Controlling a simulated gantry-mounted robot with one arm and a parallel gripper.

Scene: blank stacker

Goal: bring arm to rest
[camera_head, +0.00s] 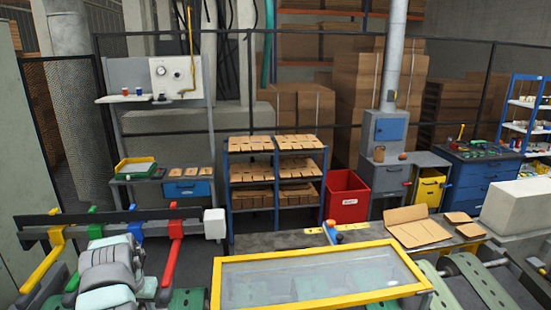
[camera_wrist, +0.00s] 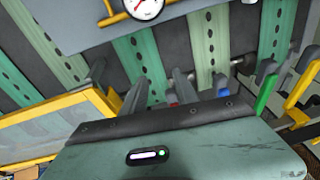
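My arm (camera_head: 108,268), grey with pale teal sections, shows folded at the lower left of the head view. Its fingertips cannot be made out there. In the wrist view, a teal housing (camera_wrist: 230,150) with a lit indicator fills the bottom. Two grey prongs stand beyond its dark edge, a little apart; I cannot tell whether they are my fingers. No held object can be made out.
A dark rail (camera_head: 195,212) with yellow, green, blue and red arms is beside my arm. A yellow-framed clear panel (camera_head: 315,275) is to the right. Flat cardboard pieces (camera_head: 415,228) lie on the bench behind it. A red bin (camera_head: 346,200) stands farther back.

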